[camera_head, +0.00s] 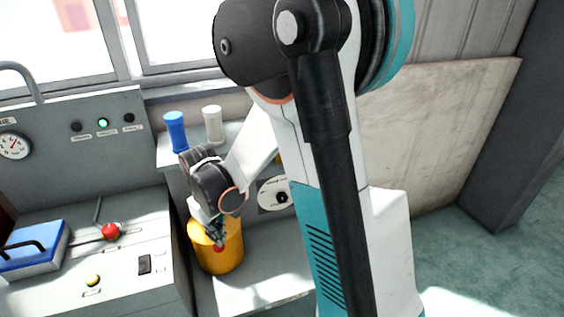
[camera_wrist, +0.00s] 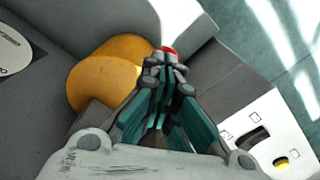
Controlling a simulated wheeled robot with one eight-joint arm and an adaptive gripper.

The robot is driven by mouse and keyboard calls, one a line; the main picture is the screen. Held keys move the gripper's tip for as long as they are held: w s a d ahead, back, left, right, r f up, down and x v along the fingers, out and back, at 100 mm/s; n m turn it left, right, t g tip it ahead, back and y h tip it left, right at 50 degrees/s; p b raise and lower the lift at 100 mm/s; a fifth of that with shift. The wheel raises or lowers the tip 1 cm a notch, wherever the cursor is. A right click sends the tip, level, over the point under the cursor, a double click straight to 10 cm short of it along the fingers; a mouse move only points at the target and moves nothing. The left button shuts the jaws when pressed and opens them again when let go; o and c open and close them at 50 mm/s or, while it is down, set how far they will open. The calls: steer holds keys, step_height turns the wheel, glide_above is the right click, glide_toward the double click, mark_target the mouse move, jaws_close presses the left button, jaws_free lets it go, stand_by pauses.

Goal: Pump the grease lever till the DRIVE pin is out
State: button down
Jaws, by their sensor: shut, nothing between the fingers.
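A yellow cylinder (camera_head: 222,258) stands on the grey bench; I take it to be the grease unit. A small red part (camera_head: 218,248) shows at its front in the head view, and its red top edge shows just beyond my fingertips in the wrist view (camera_wrist: 169,49). It may be the lever's knob; the lever's rod is hidden. My gripper (camera_head: 217,236) is shut and empty, pointing down right beside the red part; I cannot tell if they touch. I cannot make out the DRIVE pin.
A console at left carries a red-knobbed lever (camera_head: 111,231), a blue box (camera_head: 32,247), a yellow button (camera_head: 93,280) and a lit green lamp (camera_head: 103,123). Blue (camera_head: 175,132) and white (camera_head: 213,124) cylinders stand behind my arm. A round dial plate (camera_head: 272,193) is on the wall panel.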

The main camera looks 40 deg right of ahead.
step_height(320, 180, up, 8)
steer(key=p, duration=0.5)
steer(key=shift+s, duration=0.4)
steer(key=shift+a+r+p, duration=0.1)
steer(key=shift+p, duration=0.2)
step_height(320, 180, up, 6)
steer(key=p, duration=0.4)
stand_by(0.6)
steer(key=s+r+m+t+b, duration=0.1)
steer(key=s+r+t, duration=0.2)
steer(key=s+r, duration=0.2)
steer(key=s+r+m+t+b, duration=0.1)
steer(key=s+r+t, duration=0.3)
steer(key=s, duration=0.6)
steer(key=shift+r+b, duration=0.55)
steer(key=shift+r, duration=0.2)
